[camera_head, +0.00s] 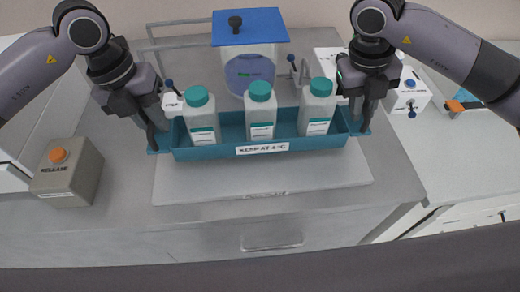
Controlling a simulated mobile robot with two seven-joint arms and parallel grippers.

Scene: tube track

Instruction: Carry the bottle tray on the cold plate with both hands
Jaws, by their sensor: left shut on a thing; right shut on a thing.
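The teal bottle tray (212,152) holds three grey bottles with teal caps: a left bottle (201,122), a middle bottle (261,112) and a right bottle (317,108). All stand upright. A label on the tray's front mentions 4 °C. The tray is over the pale grey cold plate (262,180); I cannot tell whether it touches it. My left gripper (155,142) is shut on the tray's left end. My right gripper (362,122) is shut on its right end. The grippers partly hide the tray's ends.
A grey box with an orange button (66,172) labelled RELEASE stands at the left. A clear vessel with a blue lid (250,40) is behind the tray. A white box with a blue knob (409,97) is at the right. The counter's front strip is clear.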

